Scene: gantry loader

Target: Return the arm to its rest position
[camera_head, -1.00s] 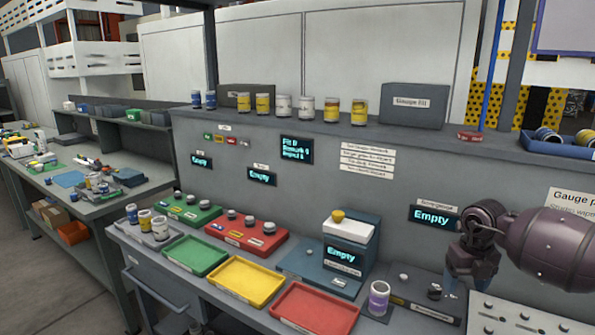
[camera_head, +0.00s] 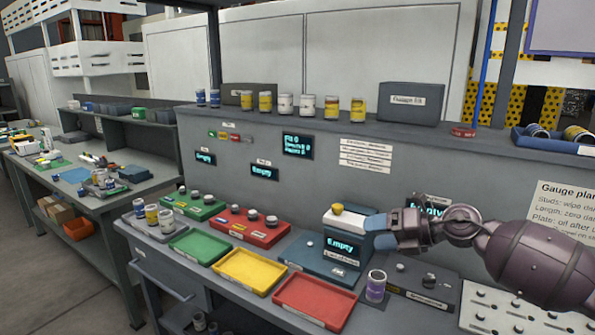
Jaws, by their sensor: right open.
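My right arm (camera_head: 530,255) reaches in from the right edge in the camera_head view. Its gripper (camera_head: 376,232) is open and points left, with its blue-grey fingers in front of or beside the blue-grey device (camera_head: 345,248) that reads "Empty". I cannot tell whether the fingers touch the device. Nothing shows held between them. The arm's wrist partly hides a second "Empty" display (camera_head: 432,206) on the wall panel. My left gripper is not in view.
Green (camera_head: 205,247), yellow (camera_head: 249,272) and red (camera_head: 313,303) trays lie empty along the bench front. A purple-labelled jar (camera_head: 376,286) stands below the gripper, near a dark fixture (camera_head: 430,290). Several jars line the shelf above.

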